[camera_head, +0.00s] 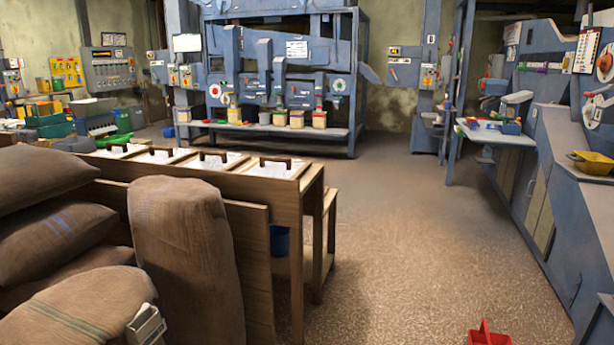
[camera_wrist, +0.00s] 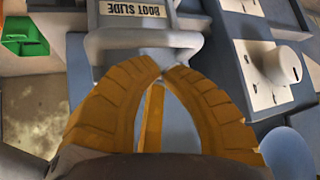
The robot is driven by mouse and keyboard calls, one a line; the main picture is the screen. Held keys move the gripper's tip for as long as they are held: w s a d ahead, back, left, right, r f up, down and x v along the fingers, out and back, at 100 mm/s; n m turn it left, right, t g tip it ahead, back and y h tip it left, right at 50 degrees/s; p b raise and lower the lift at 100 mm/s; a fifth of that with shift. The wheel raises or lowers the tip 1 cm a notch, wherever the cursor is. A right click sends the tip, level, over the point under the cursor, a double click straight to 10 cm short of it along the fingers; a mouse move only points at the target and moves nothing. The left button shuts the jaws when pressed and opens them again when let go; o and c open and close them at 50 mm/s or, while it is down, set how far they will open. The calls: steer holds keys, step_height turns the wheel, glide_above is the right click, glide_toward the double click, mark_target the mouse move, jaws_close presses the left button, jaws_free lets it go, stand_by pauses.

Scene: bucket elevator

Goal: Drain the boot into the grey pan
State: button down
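In the wrist view, a pale plate labelled BOOT SLIDE (camera_wrist: 137,9) appears upside down at the top. A grey handle (camera_wrist: 115,40) runs across just below it. My gripper (camera_wrist: 163,68) has two orange ribbed fingers whose tips nearly meet at the lower edge of the handle. I see nothing clearly held between the tips, and whether they touch the handle is hard to tell. A yellow strip (camera_wrist: 152,118) shows between the fingers. My gripper is not visible in the head view. I cannot make out the grey pan in either view.
In the wrist view, a white knob (camera_wrist: 282,65) is at right and a green bin (camera_wrist: 22,36) at upper left. In the head view, sacks (camera_head: 185,255) and a wooden bin bench (camera_head: 290,185) fill the left. A red object (camera_head: 488,335) lies on otherwise open floor (camera_head: 420,240).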

steer(key=shift+f+b, duration=4.3)
steer(key=shift+f, duration=0.45)
steer(key=w+a+r+n+t+y+p, duration=0.1)
steer(key=w+a+r+n+p, duration=0.1)
steer(key=w+a+r+p, duration=0.5)
steer(key=w+a+r+n+t+y+p, duration=0.1)
steer(key=w+a+r+n+y+p, duration=0.3)
steer(key=a+r, duration=0.6)
steer(key=w+a+r+n+t+h+p, duration=0.1)
steer(key=w+a+r+p, duration=0.2)
steer(key=w+a+r, duration=0.55)
steer(key=s+a+r+n+y+p, duration=0.1)
steer(key=s+a+r+n+p, duration=0.15)
steer(key=a, duration=0.55)
steer(key=s+a+r+n+y+p, duration=0.1)
steer(key=a+r+p, duration=0.3)
steer(key=a, duration=0.4)
steer(key=s+a+r+n+y+p, duration=0.1)
steer(key=s+a+r+n+p, duration=0.1)
steer(key=s+a+r+p, duration=0.1)
steer(key=s+a+r+n+g+y+p, duration=0.1)
steer(key=s+a+r+n+p, duration=0.2)
steer(key=s+a, duration=0.4)
steer(key=a+r+p, duration=0.1)
steer(key=a+p, duration=0.1)
steer(key=a, duration=0.1)
steer(key=shift+s+a, duration=0.15)
